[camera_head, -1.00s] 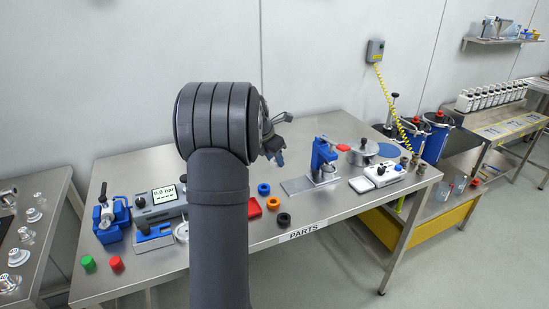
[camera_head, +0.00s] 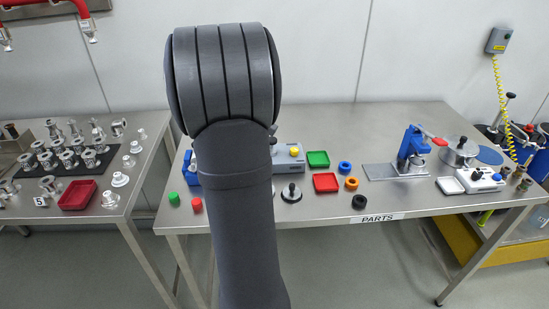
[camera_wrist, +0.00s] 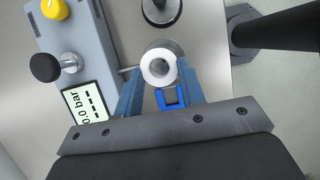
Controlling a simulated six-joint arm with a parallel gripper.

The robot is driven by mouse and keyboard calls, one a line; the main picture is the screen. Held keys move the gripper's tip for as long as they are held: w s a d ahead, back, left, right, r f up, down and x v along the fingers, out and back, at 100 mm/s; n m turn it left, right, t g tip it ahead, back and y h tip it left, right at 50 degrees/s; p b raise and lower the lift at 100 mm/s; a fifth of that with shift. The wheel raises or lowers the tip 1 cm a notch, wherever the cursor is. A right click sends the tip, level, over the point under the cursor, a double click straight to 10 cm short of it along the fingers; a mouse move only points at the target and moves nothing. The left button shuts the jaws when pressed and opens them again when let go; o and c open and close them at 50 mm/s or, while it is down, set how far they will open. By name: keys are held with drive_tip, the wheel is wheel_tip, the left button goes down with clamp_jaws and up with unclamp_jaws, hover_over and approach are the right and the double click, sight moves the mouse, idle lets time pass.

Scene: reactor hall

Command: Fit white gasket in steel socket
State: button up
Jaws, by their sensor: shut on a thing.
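A white ring, which I take for the white gasket (camera_wrist: 148,72), shows in the wrist view between the blue fingertips of my gripper (camera_wrist: 160,82). My gripper is shut on it, and its round hole faces the camera. A grey metallic surface shows just behind the ring; I cannot tell what it belongs to. In the head view my arm hides the gripper and the gasket. I cannot single out the steel socket; several steel fittings (camera_head: 90,157) stand on the left table.
In the wrist view a gauge box (camera_wrist: 75,65) with a black knob lies left of the gripper, and a round steel piece (camera_wrist: 161,12) is above it. On the parts table (camera_head: 310,235) are red (camera_head: 326,182) and green (camera_head: 318,159) trays, coloured rings and a blue press (camera_head: 412,145).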

drive_tip(key=shift+f, duration=2.65)
drive_tip(key=shift+f, duration=0.55)
drive_tip(key=o, duration=0.9)
drive_tip(key=shift+c, duration=1.6)
drive_tip(key=shift+o, duration=0.6)
drive_tip(key=shift+o, duration=1.4)
drive_tip(key=shift+r, duration=3.55)
